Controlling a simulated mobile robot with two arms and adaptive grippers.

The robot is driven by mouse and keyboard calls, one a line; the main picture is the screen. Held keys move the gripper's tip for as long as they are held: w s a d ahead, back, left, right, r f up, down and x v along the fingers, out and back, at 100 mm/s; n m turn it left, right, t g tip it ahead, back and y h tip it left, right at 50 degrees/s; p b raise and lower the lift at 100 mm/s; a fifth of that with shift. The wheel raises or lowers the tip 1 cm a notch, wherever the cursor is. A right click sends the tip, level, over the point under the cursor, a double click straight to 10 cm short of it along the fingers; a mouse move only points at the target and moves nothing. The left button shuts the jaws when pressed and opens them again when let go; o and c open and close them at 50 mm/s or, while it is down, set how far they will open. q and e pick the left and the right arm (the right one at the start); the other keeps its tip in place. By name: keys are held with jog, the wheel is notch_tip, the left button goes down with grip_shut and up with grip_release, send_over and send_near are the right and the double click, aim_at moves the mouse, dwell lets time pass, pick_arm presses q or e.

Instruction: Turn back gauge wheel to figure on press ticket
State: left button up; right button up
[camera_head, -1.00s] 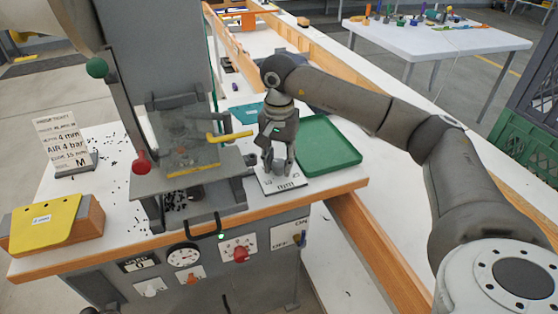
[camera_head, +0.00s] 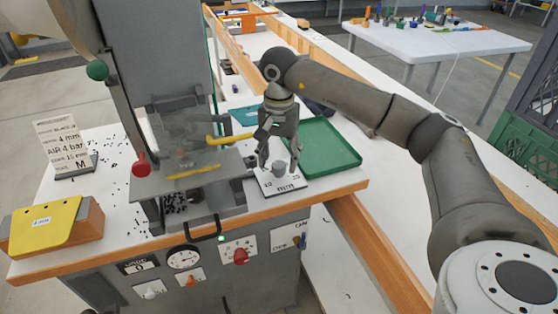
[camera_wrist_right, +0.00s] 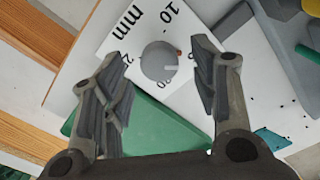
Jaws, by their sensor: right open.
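The back gauge wheel (camera_head: 279,168) is a small grey knob on a white "mm" dial plate (camera_head: 288,187) at the table's front right. My right gripper (camera_head: 280,166) points down over it, with a finger on each side. In the right wrist view the wheel (camera_wrist_right: 158,60) sits between the spread fingers with a gap on both sides; a pale line on its top points right. Some dial figures, such as 10, show; others are partly hidden. The press ticket (camera_head: 62,146) stands at the left; it shows 4 mm, AIR 4 bar, a 15 mm line and M. My left gripper is not visible.
The grey press (camera_head: 165,60) stands left of the dial, with a yellow lever (camera_head: 228,138) reaching toward my gripper. A green tray (camera_head: 322,148) lies just right. A yellow pad (camera_head: 45,220) lies front left. Knobs and a gauge (camera_head: 184,257) line the front panel.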

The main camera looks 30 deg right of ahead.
aim_at(279, 164)
notch_tip(279, 164, up, 6)
jog(key=shift+f, duration=0.1)
dwell(0.6)
